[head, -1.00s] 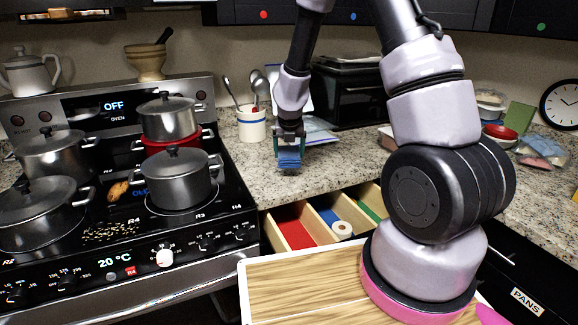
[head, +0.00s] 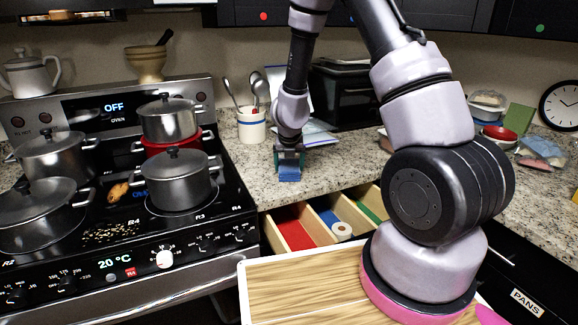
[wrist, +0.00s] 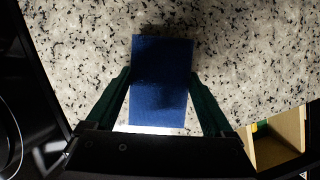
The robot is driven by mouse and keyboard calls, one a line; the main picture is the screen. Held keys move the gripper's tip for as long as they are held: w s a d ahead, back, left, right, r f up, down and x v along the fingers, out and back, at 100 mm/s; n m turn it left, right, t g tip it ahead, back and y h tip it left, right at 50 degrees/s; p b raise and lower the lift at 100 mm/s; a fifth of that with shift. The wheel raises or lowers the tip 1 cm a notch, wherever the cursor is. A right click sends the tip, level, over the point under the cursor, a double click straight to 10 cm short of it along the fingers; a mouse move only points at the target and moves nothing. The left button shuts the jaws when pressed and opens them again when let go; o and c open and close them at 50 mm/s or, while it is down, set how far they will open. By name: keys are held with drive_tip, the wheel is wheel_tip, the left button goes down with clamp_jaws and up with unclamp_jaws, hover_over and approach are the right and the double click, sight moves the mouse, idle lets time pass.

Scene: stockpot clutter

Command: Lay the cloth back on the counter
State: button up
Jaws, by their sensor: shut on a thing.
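The blue cloth (head: 289,173) is a small folded piece held in my gripper (head: 289,156) over the granite counter (head: 330,171), right of the stove. In the wrist view the cloth (wrist: 161,80) lies between my two green fingers (wrist: 160,92), which are shut on it. The cloth is close to the counter; I cannot tell whether it touches it.
The stove (head: 228,226) with several lidded pots is on the left. An open drawer (head: 312,229) with coloured compartments and a tape roll is below the counter edge. A utensil crock (head: 251,125) and a black toaster oven (head: 345,97) stand behind. Counter around the cloth is clear.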

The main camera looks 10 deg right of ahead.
drive_tip(key=shift+s+f, duration=0.1)
drive_tip(key=o, duration=0.9)
